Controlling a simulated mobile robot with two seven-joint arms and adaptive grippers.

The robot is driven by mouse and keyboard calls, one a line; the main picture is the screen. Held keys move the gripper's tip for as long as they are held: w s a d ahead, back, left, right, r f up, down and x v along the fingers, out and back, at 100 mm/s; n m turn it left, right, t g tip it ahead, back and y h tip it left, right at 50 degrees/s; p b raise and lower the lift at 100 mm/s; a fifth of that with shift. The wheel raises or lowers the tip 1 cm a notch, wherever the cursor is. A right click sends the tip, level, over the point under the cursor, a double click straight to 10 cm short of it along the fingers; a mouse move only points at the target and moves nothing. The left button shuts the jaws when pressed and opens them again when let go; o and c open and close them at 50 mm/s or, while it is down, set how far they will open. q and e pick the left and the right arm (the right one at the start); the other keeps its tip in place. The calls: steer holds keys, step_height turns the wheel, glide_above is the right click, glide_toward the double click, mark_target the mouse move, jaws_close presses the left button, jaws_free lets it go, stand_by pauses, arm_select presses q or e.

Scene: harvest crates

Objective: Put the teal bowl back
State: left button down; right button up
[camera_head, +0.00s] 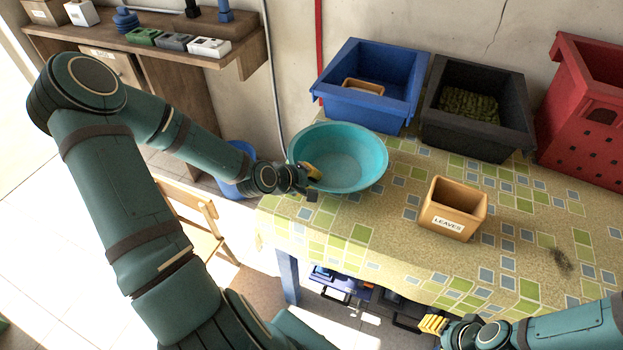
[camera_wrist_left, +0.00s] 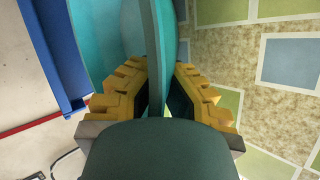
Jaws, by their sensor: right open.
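The teal bowl (camera_head: 345,160) is upright at the left end of the table, in front of the blue crate; I cannot tell whether its base touches the cloth. My left gripper (camera_head: 313,178) is at the bowl's near left rim. In the left wrist view the bowl's wall (camera_wrist_left: 156,40) runs between the yellow fingers of my left gripper (camera_wrist_left: 158,100), which are closed on it from both sides. My right gripper (camera_head: 436,327) is open and empty at the lower right, in front of the table's near edge.
A blue crate (camera_head: 345,102) with a tan box inside, a black crate (camera_head: 475,132) with green contents and a red crate (camera_head: 580,135) line the back. A tan box labelled LEAVES (camera_head: 447,222) stands right of the bowl. The front of the patterned tablecloth (camera_head: 385,262) is clear.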

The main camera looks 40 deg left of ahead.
arm_select(q)
steer(key=shift+f, duration=0.2)
steer(key=c, duration=1.1)
jaws_free()
steer(key=shift+c, duration=0.2)
steer(key=shift+r, duration=0.1)
steer(key=shift+s+r, duration=0.1)
steer(key=shift+r, duration=0.1)
steer(key=p+v, duration=0.6)
steer(key=v, duration=0.5)
steer(key=shift+s+r+p, duration=0.25)
steer(key=shift+s+p, duration=0.05)
steer(key=shift+p, duration=0.05)
steer(key=shift+s+a, duration=0.1)
steer(key=shift+a, duration=0.05)
